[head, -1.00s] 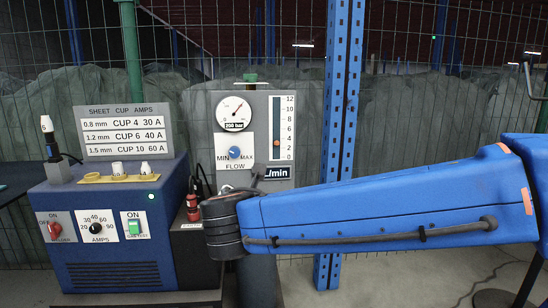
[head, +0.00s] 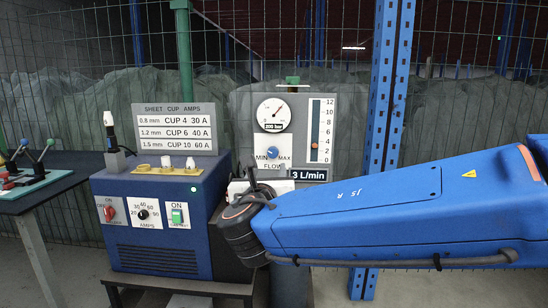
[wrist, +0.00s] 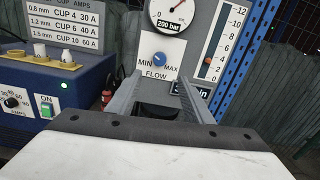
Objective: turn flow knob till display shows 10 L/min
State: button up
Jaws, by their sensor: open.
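The blue flow knob (head: 272,153) sits on a white plate marked MIN, MAX and FLOW, under the round 200 bar gauge; it also shows in the wrist view (wrist: 159,59). The dark display (head: 307,175) reads 3 L/min in the head view; in the wrist view it is mostly hidden behind a finger. The orange float in the flow tube (head: 314,145) stands near 3. My gripper (wrist: 161,84) is open and empty, below and in front of the knob, apart from it.
A blue welding unit (head: 160,252) with a red switch, an amps knob and a green switch stands left of the panel. A chart (head: 175,128) stands behind its top. A blue post (head: 388,100) rises right of the panel. A side table (head: 45,190) with small levers is far left.

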aim_at(272, 154)
jog(key=w, duration=1.3)
jog(key=shift+w+d, duration=0.15)
jog(key=c, duration=1.1)
jog(key=shift+o, duration=0.2)
